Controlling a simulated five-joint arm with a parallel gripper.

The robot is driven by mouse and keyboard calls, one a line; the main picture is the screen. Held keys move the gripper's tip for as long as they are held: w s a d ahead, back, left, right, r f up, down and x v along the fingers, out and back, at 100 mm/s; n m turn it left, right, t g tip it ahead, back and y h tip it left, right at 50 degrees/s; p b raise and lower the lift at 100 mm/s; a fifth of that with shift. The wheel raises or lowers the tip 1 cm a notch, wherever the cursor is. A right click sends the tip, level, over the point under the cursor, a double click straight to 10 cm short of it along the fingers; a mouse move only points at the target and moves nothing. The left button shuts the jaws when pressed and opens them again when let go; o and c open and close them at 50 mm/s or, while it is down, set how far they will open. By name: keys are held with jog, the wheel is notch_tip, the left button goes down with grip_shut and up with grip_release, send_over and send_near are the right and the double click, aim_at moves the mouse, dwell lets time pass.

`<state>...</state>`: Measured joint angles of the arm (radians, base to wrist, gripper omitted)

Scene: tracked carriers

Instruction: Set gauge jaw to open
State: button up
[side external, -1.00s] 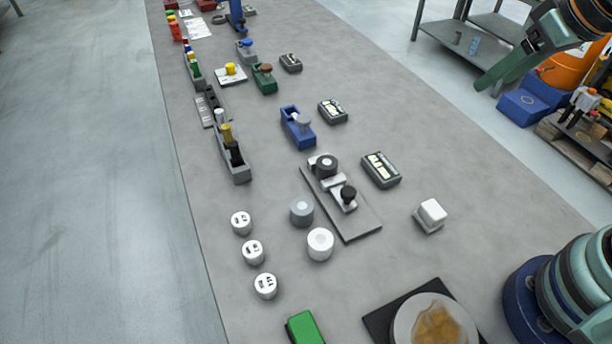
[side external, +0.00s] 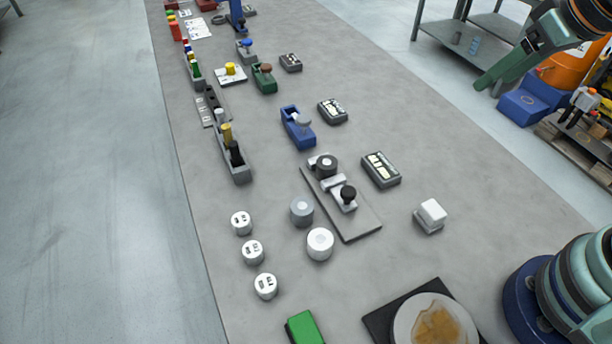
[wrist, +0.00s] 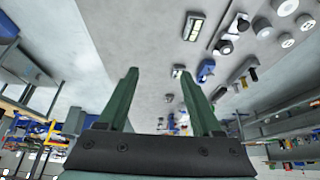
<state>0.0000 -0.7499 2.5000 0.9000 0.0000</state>
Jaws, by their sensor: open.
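The likely gauge is a flat grey plate (side external: 357,222) in the middle of the table. On it are a dark round piece (side external: 326,166), a light block and a sliding jaw with a black knob (side external: 348,193). The jaw stands close to the block; I cannot tell the exact gap. The gauge also shows at the top of the wrist view, with its black knob (wrist: 226,47). My gripper (side external: 484,84) is raised at the upper right of the side view, well away from the gauge. In the wrist view its green fingers (wrist: 158,73) are apart with nothing between them.
A grey cylinder (side external: 302,211) and a white cylinder (side external: 320,244) stand close by the gauge. A blue holder (side external: 297,128) is behind. The table between cube and display box is clear.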

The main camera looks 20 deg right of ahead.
dwell(0.4)
jog(key=n+g, duration=0.6)
jog(key=n, duration=0.3)
send_over(349, 191)
notch_tip(349, 191, down, 9)
notch_tip(349, 191, down, 12)
jog(key=shift+r, duration=0.1)
grip_shut()
dwell(0.7)
